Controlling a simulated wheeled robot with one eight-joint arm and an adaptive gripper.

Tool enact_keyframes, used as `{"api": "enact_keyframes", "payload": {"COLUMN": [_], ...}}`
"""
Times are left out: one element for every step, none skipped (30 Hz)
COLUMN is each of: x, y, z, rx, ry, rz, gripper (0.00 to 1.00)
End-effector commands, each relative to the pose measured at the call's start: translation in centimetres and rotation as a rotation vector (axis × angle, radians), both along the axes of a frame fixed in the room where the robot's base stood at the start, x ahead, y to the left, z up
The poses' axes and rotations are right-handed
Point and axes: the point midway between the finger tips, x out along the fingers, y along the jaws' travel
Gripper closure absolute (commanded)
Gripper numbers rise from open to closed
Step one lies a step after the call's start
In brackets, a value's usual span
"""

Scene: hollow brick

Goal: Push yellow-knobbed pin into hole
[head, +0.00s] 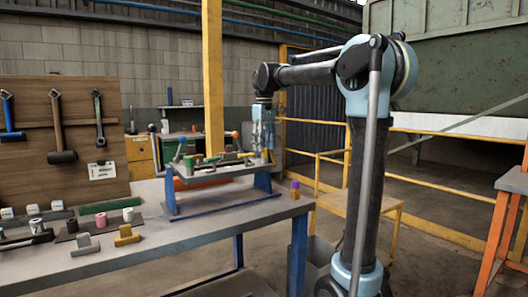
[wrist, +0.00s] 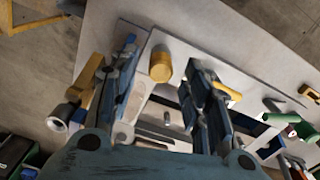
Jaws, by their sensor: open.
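The yellow-knobbed pin shows in the wrist view as a round yellow knob (wrist: 161,66) over a pale plate (wrist: 225,72). Its shaft and the hole are hidden or cannot be made out. My gripper (wrist: 164,55) is open, with one finger on each side of the knob. I see no clear contact between the fingers and the knob. In the head view my gripper (head: 264,152) points down at the right end of the raised fixture (head: 225,172) on the workbench. The pin cannot be told apart there.
Several green and orange-tipped parts stand on the fixture. The grey workbench (head: 150,245) carries loose blocks and cylinders at the left, and a purple-and-yellow piece (head: 295,189) at its right corner. A tool board (head: 60,140) stands behind. A yellow post (head: 212,80) rises behind the fixture.

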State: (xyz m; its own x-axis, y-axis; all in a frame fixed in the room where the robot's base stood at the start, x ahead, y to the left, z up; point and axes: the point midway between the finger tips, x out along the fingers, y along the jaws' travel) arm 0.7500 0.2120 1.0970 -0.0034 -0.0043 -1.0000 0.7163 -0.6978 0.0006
Motion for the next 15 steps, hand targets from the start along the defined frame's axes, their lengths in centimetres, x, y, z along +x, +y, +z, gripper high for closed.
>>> {"api": "enact_keyframes", "payload": {"x": [0.0, 0.0, 0.0, 0.0, 0.0, 0.0, 0.0, 0.0, 0.0, 0.0, 0.0, 0.0, 0.0, 0.0, 0.0], "y": [0.0, 0.0, 0.0, 0.0, 0.0, 0.0, 0.0, 0.0, 0.0, 0.0, 0.0, 0.0, 0.0, 0.0, 0.0], "z": [1.0, 1.5, 2.3, 2.8, 3.4, 4.1, 4.6, 5.2, 5.8, 6.3, 6.8, 7.3, 7.7, 8.0, 8.4], "rx": [0.000, 0.000, 0.000, 0.000, 0.000, 0.000, 0.000, 0.000, 0.000, 0.001, 0.001, 0.001, 0.001, 0.001, 0.000], "ry": [0.000, 0.000, 0.000, 0.000, 0.000, 0.000, 0.000, 0.000, 0.000, 0.001, 0.001, 0.001, 0.001, 0.001, 0.001], "rz": [0.000, 0.000, 0.000, 0.000, 0.000, 0.000, 0.000, 0.000, 0.000, 0.000, 0.000, 0.000, 0.000, 0.000, 0.000], "gripper": [0.56, 0.56, 0.56, 0.56, 0.56, 0.56, 0.56, 0.56, 0.56, 0.56, 0.56, 0.56, 0.56, 0.56, 0.56]}}
